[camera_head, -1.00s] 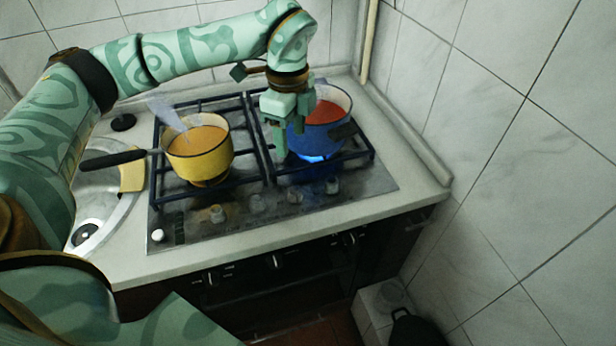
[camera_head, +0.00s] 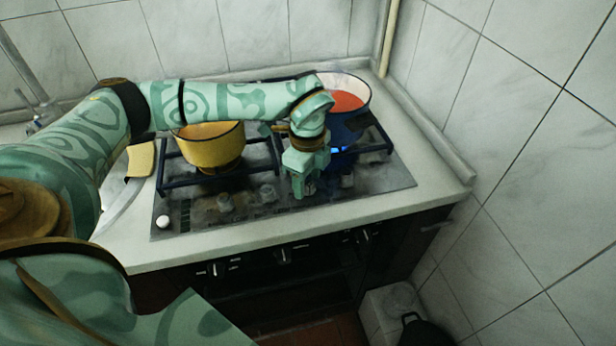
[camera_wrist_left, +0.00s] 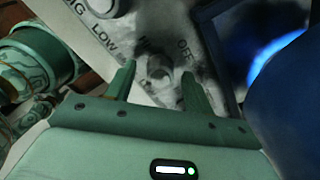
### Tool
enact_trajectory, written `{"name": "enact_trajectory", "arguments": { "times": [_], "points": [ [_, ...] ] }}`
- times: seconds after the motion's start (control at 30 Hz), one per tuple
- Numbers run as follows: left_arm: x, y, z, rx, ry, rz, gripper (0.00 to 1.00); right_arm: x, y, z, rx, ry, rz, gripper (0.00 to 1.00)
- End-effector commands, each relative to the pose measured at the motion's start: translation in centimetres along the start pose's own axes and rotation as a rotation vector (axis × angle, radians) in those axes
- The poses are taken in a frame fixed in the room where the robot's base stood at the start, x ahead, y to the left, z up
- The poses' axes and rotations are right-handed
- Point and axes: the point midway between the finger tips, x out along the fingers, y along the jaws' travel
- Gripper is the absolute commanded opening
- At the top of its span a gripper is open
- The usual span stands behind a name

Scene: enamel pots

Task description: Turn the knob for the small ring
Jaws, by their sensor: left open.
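My left gripper (camera_head: 303,190) is open above the front strip of the stove (camera_head: 390,182), in the row of knobs. In the left wrist view its two fingers (camera_wrist_left: 158,76) point down on either side of a grey knob (camera_wrist_left: 158,68); I cannot tell whether they touch it. Printed words, LOW and OFF among them, surround this knob. In the head view the gripper hides it. I cannot tell which one serves the small ring. My right gripper is not in view.
A blue pot (camera_head: 350,124) with red contents stands over a lit blue flame (camera_head: 340,150), close behind the gripper. A yellow pot (camera_head: 212,153) stands on the left burner. A tiled wall (camera_head: 500,150) bounds the right side.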

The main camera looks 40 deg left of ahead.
Motion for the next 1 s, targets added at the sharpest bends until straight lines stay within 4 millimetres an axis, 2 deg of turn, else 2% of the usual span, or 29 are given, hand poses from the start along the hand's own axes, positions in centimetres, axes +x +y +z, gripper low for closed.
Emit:
{"name": "enact_trajectory", "arguments": {
  "times": [0.1,0.17,0.27,0.3,0.67,1.0],
  "points": [
    [0.0,0.0,0.0,0.000,0.000,0.000,0.53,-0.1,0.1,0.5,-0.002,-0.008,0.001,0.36],
    [0.0,0.0,0.0,0.000,0.000,0.000,0.39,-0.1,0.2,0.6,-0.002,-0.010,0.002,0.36],
    [-0.1,0.0,0.0,0.000,0.000,0.000,0.11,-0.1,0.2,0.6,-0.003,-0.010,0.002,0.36],
    [-0.1,0.0,0.0,0.000,0.000,0.000,0.08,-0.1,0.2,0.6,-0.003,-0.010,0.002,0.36],
    [-0.3,0.0,0.0,0.046,0.001,-0.001,0.08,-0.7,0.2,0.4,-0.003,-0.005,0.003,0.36],
    [-0.6,0.0,0.0,0.278,0.001,-0.002,0.08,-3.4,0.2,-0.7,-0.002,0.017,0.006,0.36]
  ]
}}
